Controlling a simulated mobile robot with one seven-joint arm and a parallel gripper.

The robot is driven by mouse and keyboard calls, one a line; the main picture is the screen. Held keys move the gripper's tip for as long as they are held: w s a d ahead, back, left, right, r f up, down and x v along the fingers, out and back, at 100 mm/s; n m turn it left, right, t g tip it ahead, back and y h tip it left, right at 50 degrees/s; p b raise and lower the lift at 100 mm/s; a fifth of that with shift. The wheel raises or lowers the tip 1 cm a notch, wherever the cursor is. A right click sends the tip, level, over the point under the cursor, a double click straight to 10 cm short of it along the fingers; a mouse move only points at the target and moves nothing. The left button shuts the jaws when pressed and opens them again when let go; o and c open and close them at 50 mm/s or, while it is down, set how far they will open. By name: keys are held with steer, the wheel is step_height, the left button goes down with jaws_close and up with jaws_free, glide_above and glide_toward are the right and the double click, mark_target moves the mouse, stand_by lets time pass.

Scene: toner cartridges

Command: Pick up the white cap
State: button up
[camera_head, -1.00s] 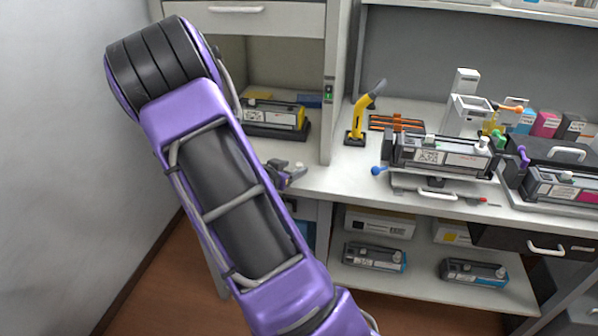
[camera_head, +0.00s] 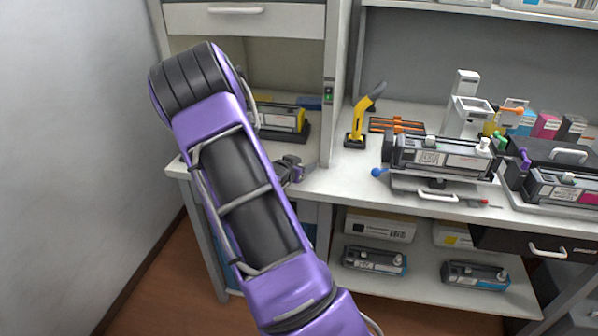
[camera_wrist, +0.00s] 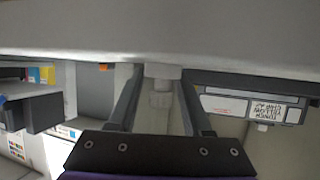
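In the head view, small white caps stand on the cartridge at the middle of the bench; the clearest is the white cap (camera_head: 484,143) at its right end. My gripper (camera_head: 299,172) is far left of it, over the left part of the counter, partly behind my arm. In the wrist view my gripper (camera_wrist: 158,78) has its fingers apart. A pale stepped object (camera_wrist: 162,82) shows between them; I cannot tell whether it is a cap or whether it touches the fingers. A small white knob (camera_wrist: 262,127) shows beside the labelled toner cartridge (camera_wrist: 250,108).
A yellow-ended cartridge (camera_head: 276,115) sits in the left cabinet bay. A yellow-handled tool (camera_head: 362,115) and an orange rack (camera_head: 397,123) stand on the bench. The cabinet's upright panel (camera_head: 332,90) is close to my gripper. Cartridges lie on the lower shelf (camera_head: 420,278).

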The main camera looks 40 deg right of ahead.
jaws_close()
